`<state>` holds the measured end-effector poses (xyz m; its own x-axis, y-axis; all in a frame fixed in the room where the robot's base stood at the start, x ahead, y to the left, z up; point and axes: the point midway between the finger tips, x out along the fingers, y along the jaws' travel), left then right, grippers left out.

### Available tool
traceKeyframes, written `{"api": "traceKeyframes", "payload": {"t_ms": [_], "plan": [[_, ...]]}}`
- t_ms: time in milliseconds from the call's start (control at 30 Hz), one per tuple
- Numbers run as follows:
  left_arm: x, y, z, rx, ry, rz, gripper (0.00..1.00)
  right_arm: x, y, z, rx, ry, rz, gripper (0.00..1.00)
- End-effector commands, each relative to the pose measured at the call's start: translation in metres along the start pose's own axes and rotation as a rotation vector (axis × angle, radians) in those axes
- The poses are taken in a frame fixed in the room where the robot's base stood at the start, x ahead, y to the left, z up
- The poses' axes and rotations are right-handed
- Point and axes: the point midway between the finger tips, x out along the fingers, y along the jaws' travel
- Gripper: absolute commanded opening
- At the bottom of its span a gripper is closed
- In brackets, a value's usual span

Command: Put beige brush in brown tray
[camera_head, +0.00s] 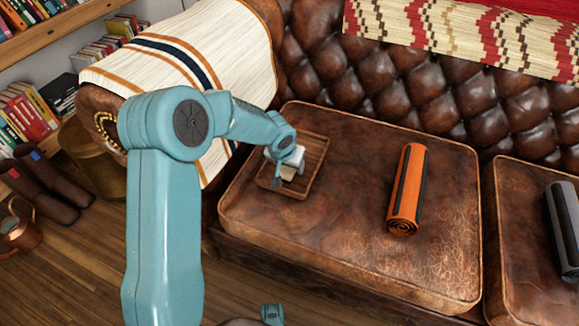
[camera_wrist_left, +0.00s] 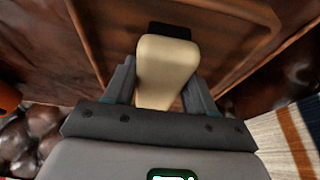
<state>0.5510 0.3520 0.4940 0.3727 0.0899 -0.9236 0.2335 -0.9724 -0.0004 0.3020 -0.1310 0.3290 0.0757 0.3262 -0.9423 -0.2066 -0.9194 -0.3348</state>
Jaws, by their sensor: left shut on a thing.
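The brown tray (camera_head: 312,158) is a square wooden tray lying on the left leather cushion of the sofa. My left gripper (camera_head: 284,168) is over the tray. It is shut on the beige brush (camera_head: 289,172), a pale block between the fingers. In the left wrist view the beige brush (camera_wrist_left: 166,66) sits between the two fingers of the left gripper (camera_wrist_left: 158,88), with a dark end pointing away. The tray (camera_wrist_left: 235,45) spreads behind it there. I cannot tell whether the brush touches the tray floor.
A rolled orange and black mat (camera_head: 408,190) lies on the same cushion, right of the tray. A dark grey roll (camera_head: 563,225) lies on the right cushion. A striped blanket (camera_head: 190,50) covers the armrest. The cushion between tray and orange roll is clear.

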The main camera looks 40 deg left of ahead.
Motion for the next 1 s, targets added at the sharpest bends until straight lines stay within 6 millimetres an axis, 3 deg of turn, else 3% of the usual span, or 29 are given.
{"api": "traceKeyframes", "payload": {"t_ms": [300,333,400,767,1000], "plan": [[0.002,0.0,0.0,0.0,0.002,0.0,0.22,0.004,0.002,-0.001,0.0,0.004,0.0,1.0],[0.001,0.0,0.0,0.0,0.002,0.0,0.62,0.003,0.001,-0.002,0.001,0.004,0.0,1.0],[0.001,0.0,0.0,0.0,0.001,0.0,0.81,0.002,0.001,-0.002,0.001,0.004,0.0,1.0],[-0.005,0.0,-0.003,0.0,0.001,0.0,0.81,-0.004,-0.002,0.0,0.0,0.0,0.0,1.0],[-0.056,-0.001,-0.004,0.0,0.005,-0.001,0.81,-0.02,-0.01,0.004,-0.011,-0.011,-0.001,1.0]]}}
